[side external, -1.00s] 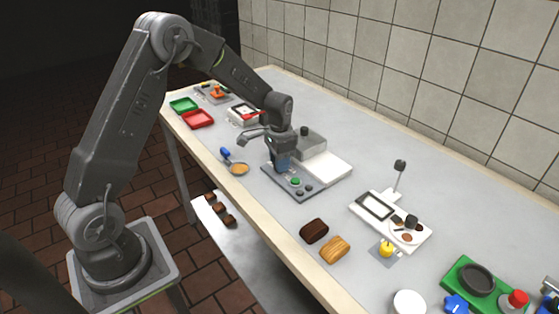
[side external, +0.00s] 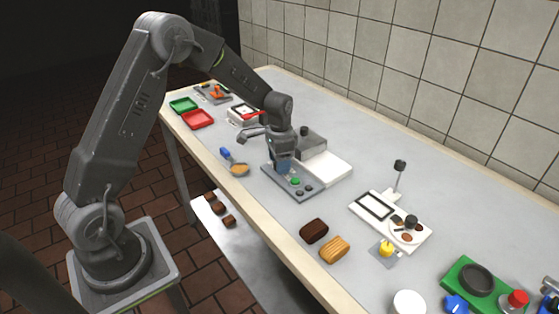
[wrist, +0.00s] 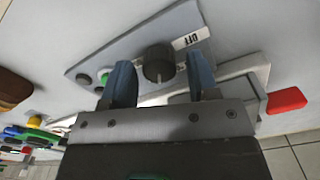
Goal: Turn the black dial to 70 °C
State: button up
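The black dial (wrist: 158,64) sits on a grey control panel (wrist: 115,52), with a white label reading OFF upside down beside it. A light mark shows on the dial's near edge; no temperature figure is legible. My gripper (wrist: 160,72) has its two blue fingers apart, one on each side of the dial, with gaps visible between fingers and dial. In the side external view, my gripper (side external: 283,168) points down over the far end of the panel (side external: 305,194) and hides the dial.
A green button (side external: 295,181) and dark buttons are on the panel near my gripper. A white plate-like block (side external: 328,168) and a grey box (side external: 311,143) stand just behind.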

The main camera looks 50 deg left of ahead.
jog(key=shift+o, duration=0.2)
notch_tip(320, 180, up, 14)
dwell(0.5)
jog(key=shift+f, duration=0.1)
jog(key=s+d+r+n+t, duration=0.2)
jog(key=s+d+r, duration=0.55)
jog(key=s, duration=0.35)
jog(key=s+d+n+t, duration=0.1)
jog(key=s+d+t, duration=0.2)
jog(key=s, duration=1.1)
jog(key=shift+s+d+n+t, duration=0.2)
jog(key=shift+d+n+t, duration=0.15)
jog(key=shift+d, duration=0.6)
